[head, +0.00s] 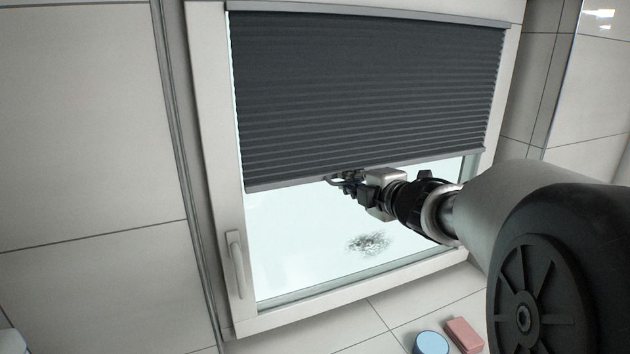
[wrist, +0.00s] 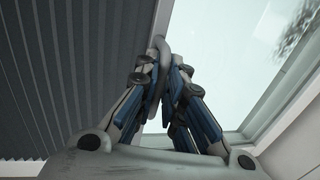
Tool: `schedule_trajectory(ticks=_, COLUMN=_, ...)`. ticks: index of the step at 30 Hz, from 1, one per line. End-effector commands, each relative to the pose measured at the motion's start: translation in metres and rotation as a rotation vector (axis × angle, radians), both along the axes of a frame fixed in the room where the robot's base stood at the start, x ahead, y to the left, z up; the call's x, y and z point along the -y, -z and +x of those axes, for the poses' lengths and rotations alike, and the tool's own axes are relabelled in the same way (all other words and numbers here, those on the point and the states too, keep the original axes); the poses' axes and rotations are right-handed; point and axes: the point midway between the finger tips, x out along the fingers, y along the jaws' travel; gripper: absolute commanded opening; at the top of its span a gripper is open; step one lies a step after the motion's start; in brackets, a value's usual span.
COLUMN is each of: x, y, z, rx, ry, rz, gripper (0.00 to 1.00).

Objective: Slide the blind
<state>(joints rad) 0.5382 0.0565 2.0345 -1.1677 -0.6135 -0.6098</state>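The dark grey pleated blind (head: 365,90) covers the upper part of the window, with its light bottom rail (head: 290,182) a little below mid-height. In the wrist view the blind (wrist: 60,70) fills the left side. A curved grey handle (wrist: 161,48) stands out from the rail. My gripper (head: 347,183) is at the middle of the bottom rail. In the wrist view my gripper's fingers (wrist: 163,80) are drawn together around the handle, which shows between their tips. The exact contact is partly hidden by the fingers.
The white window frame (head: 210,120) has a lever handle (head: 236,263) at lower left. The glass below the rail is bare, with a dark speckled smudge (head: 368,243). A blue round item (head: 431,342) and a pink block (head: 465,335) lie below the window.

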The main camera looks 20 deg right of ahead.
Motion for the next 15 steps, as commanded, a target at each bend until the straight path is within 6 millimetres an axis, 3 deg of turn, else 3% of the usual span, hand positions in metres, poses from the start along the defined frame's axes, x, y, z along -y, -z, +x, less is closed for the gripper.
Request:
schedule_trajectory(ticks=7, x=0.0000, y=0.0003, z=0.0000, rx=-0.001, ry=0.000, rz=-0.001, gripper=0.27)
schedule_trajectory(ticks=15, x=0.0001, y=-0.0001, z=-0.0004, rx=0.000, ry=0.000, rz=-0.002, gripper=0.27)
